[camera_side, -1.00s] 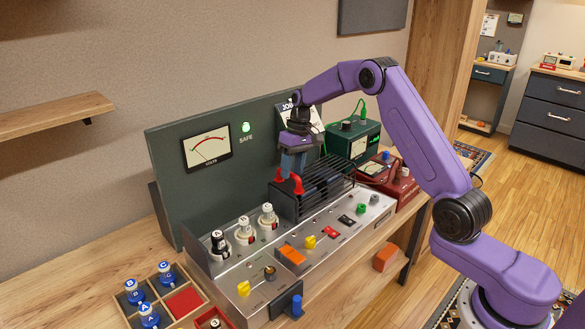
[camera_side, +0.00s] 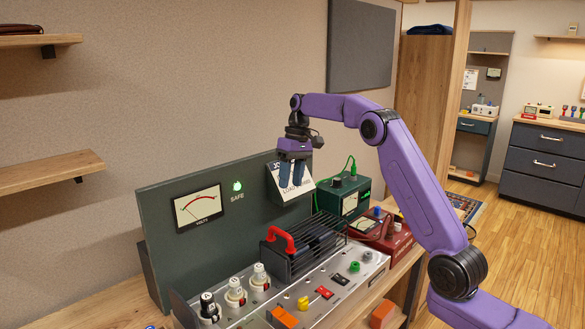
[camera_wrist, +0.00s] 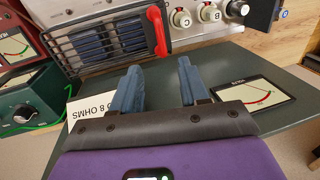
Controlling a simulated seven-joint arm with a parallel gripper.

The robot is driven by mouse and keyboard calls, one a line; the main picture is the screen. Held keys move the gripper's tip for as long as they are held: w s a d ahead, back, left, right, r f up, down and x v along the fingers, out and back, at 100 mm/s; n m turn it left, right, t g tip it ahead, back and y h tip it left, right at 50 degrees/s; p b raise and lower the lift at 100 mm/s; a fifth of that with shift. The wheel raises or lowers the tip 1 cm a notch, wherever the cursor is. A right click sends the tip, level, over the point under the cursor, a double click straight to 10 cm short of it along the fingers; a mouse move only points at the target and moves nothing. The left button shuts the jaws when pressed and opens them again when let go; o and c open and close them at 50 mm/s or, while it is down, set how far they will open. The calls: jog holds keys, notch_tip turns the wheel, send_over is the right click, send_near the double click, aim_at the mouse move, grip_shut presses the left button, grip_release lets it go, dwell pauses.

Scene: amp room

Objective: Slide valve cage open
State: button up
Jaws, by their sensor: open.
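The valve cage (camera_side: 331,228) is a black barred cover on the metal amp chassis, with a red handle (camera_side: 283,239) at its left end. Dark shapes show inside it, but I cannot make them out. My gripper (camera_side: 290,187) is open and empty, above the handle and apart from it, with its fingers pointing down. In the wrist view the cage (camera_wrist: 98,42) is at upper left. The red handle (camera_wrist: 158,32) lies just beyond my blue fingertips (camera_wrist: 159,64), which are spread apart.
A green panel with a voltmeter (camera_side: 198,209) and a lit SAFE lamp (camera_side: 237,186) rises behind. A card (camera_side: 303,181) hangs on the panel. Green (camera_side: 341,198) and red (camera_side: 382,241) instruments stand right.

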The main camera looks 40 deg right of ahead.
jog(key=shift+d+r, duration=0.15)
jog(key=shift+r, duration=0.55)
jog(key=shift+d+r, duration=0.15)
jog(key=shift+r, duration=0.55)
jog(key=shift+a, duration=0.1)
jog(key=s+a+f+n+h, duration=0.1)
jog(key=s+a+n, duration=0.4)
jog(key=s+a, duration=1.2)
jog(key=s+d+f+n, duration=0.1)
jog(key=s+f+n, duration=0.2)
jog(key=s, duration=1)
jog(key=s+d+f+n, duration=0.2)
jog(key=s+f+n, duration=0.2)
jog(key=s, duration=0.9)
jog(key=shift+s+f+n+h, duration=0.3)
jog(key=shift+f+h, duration=0.1)
jog(key=shift+f, duration=0.45)
